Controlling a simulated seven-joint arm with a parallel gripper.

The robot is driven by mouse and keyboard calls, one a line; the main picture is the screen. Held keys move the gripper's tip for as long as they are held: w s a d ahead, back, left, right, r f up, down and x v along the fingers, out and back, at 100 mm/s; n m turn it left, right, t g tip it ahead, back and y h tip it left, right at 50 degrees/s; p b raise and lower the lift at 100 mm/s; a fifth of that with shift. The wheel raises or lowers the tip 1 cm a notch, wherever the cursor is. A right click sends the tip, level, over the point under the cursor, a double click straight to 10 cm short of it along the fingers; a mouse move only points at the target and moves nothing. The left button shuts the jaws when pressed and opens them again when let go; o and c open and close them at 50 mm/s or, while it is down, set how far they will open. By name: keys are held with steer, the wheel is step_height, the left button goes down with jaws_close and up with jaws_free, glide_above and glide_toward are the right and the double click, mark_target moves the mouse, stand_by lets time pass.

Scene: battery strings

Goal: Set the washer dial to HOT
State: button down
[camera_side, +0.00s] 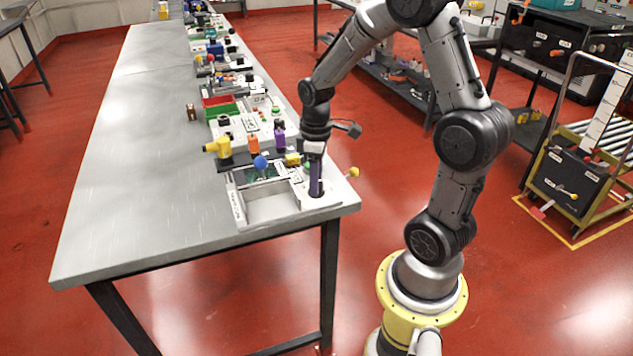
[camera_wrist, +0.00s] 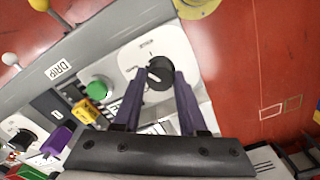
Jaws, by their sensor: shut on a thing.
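My gripper (camera_wrist: 160,80) has two purple fingers. They are closed around a black round knob (camera_wrist: 157,69) with a pale pointer mark, on a white plate (camera_wrist: 173,40). The small print around the knob is too blurred to read surely, so I cannot tell whether it is the washer dial or where HOT lies. In the side view my gripper (camera_side: 316,188) points straight down at the near right corner of the bench, and its fingers hide the knob. Another black knob (camera_wrist: 23,140) on a white plate shows at the left of the wrist view.
A green button (camera_wrist: 98,92), a yellow block (camera_wrist: 84,111) and a DRIP label (camera_wrist: 60,69) are beside the plate. An open grey tray (camera_side: 238,207) and a blue ball-topped lever (camera_side: 260,162) stand left of my gripper. The bench's left side (camera_side: 120,180) is clear.

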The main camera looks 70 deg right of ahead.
stand_by(0.3)
steer(key=n, duration=0.4)
steer(key=shift+n, duration=1)
steer(key=n, duration=0.3)
steer(key=shift+n, duration=1.3)
